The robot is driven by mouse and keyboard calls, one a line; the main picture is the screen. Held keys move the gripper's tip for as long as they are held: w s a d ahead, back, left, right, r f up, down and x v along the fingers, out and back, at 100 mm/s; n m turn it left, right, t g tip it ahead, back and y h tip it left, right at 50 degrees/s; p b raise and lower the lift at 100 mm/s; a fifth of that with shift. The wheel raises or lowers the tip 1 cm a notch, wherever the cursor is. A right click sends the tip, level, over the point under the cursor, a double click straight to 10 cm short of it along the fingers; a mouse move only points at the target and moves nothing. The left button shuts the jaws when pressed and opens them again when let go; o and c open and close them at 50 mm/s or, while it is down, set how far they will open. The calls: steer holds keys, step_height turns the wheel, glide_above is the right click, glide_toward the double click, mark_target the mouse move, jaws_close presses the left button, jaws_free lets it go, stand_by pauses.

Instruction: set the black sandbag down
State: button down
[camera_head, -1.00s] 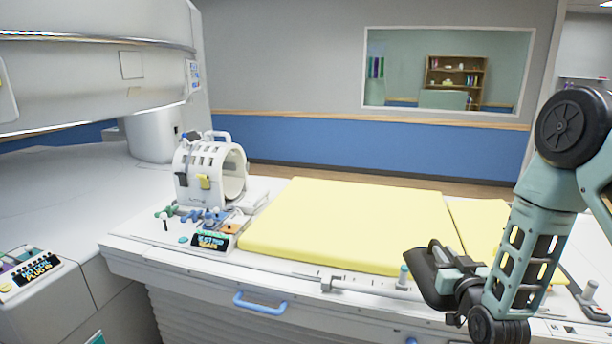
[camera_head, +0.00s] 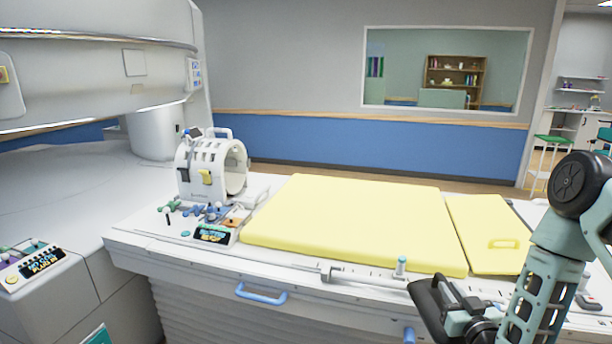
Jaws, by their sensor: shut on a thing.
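The black sandbag (camera_head: 427,308) is a dark, padded shape at the lower right, in front of the table's near edge in the picture. My gripper (camera_head: 448,297) is shut on it, and the jaws partly hide it. The bag's lower end is close to the bottom of the picture. I cannot tell how far it is above or in front of the table. The patient table (camera_head: 300,268) is white with a long yellow pad (camera_head: 350,225) and a smaller yellow pad (camera_head: 490,235) to its right.
A white head coil (camera_head: 212,165) stands at the table's left end. Small coloured parts and a lit panel (camera_head: 213,234) lie in front of it. The large scanner (camera_head: 90,80) overhangs the left. The long pad's top is clear.

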steer(key=shift+n+y, duration=0.3)
steer(key=shift+y, duration=0.1)
steer(key=s+f, duration=0.2)
steer(key=f, duration=0.1)
steer(key=s+f+b, duration=0.1)
steer(key=f, duration=0.2)
steer(key=s+f, duration=0.2)
steer(key=f, duration=0.1)
steer(key=shift+s+d, duration=0.25)
steer(key=shift+s, duration=0.05)
steer(key=s+a+f+m+h+b, duration=0.1)
steer(key=s+a+f+b, duration=0.1)
steer(key=s, duration=0.4)
steer(key=shift+s+f+h+b, duration=0.4)
steer(key=shift+f, duration=0.35)
steer(key=shift+a, duration=0.2)
steer(key=shift+d, duration=0.1)
